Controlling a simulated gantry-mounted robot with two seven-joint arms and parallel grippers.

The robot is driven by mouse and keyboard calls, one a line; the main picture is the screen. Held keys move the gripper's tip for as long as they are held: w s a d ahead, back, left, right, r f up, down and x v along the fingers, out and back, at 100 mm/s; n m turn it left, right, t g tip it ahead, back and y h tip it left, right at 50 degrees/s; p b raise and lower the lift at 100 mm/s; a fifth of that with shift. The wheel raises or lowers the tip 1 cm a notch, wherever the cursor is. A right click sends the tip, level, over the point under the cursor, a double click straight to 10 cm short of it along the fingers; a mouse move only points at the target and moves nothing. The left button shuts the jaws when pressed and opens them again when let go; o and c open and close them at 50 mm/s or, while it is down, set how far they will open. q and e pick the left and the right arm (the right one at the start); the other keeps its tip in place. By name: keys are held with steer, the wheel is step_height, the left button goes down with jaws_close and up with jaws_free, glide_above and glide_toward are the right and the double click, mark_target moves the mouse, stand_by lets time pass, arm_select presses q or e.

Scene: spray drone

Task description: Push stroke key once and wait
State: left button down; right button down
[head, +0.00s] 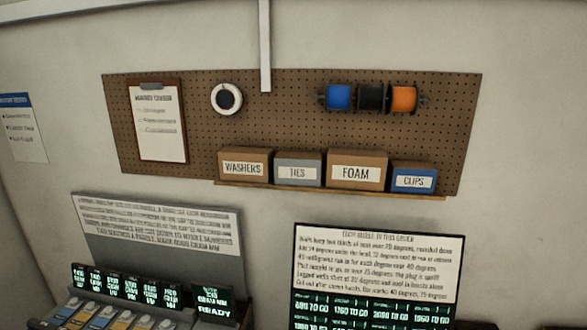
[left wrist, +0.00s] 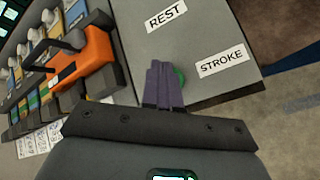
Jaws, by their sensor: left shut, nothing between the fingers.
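My left gripper (left wrist: 164,68) shows in the left wrist view, its purple fingers closed together with nothing between them. The fingers lie over a green round key (left wrist: 181,77) on a grey panel (left wrist: 205,30) and hide most of it. The key is left of the STROKE label (left wrist: 222,61) and below the REST label (left wrist: 165,16). I cannot tell whether the fingertips touch the key. In the head view a console display (head: 213,303) reads READY in green. Neither gripper shows in the head view.
An orange and black device (left wrist: 88,62) stands left of the grey panel, beside a row of coloured keys. The head view shows a printed board (head: 380,265), a pegboard (head: 270,115) with spools, and labelled boxes on a shelf (head: 330,191).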

arm_select(q)
steer(key=shift+f, duration=0.15)
stand_by(0.4)
steer(key=shift+f, duration=0.3)
steer(key=shift+f, duration=0.15)
stand_by(0.5)
steer(key=shift+f, duration=0.4)
steer(key=shift+r, duration=0.2)
stand_by(0.3)
steer(key=shift+r+p, duration=0.85)
steer(key=shift+p, duration=0.15)
